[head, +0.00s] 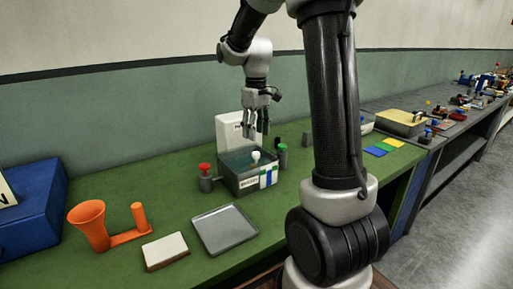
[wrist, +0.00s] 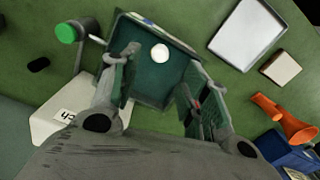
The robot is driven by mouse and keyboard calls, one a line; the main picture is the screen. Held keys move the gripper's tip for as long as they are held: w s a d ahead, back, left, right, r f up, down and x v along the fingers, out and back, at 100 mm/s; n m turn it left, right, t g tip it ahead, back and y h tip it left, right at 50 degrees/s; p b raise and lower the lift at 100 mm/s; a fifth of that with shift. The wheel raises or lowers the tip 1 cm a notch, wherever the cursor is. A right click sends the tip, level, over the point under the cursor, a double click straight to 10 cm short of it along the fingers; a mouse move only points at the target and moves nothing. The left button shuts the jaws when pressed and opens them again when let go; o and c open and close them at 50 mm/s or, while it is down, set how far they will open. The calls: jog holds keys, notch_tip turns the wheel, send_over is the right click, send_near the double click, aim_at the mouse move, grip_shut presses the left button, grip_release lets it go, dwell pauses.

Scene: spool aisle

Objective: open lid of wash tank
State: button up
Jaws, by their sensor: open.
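The wash tank (head: 240,182) is a grey box with a label and blue, white and green marks on its front, standing on the green bench. Its dark teal lid (head: 238,161) lies across the top and looks closed, with a white round knob (head: 256,156) on it. In the wrist view the lid (wrist: 150,82) and the white knob (wrist: 160,53) show beyond my fingers. My gripper (head: 262,131) hangs fingers-down above the tank, open and empty, apart from the knob. In the wrist view its spread fingers (wrist: 160,85) frame part of the lid.
A white panel (head: 229,128) stands behind the tank. A red-topped post (head: 205,171) and a green-topped post (head: 282,150) flank it. A grey tray (head: 224,231), a white-topped block (head: 166,251), an orange funnel piece (head: 90,224) and a blue box (head: 34,212) lie leftward.

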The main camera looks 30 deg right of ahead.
aim_at(256, 152)
notch_tip(256, 152, down, 8)
jog(key=shift+r, duration=0.1)
dwell(0.4)
grip_shut()
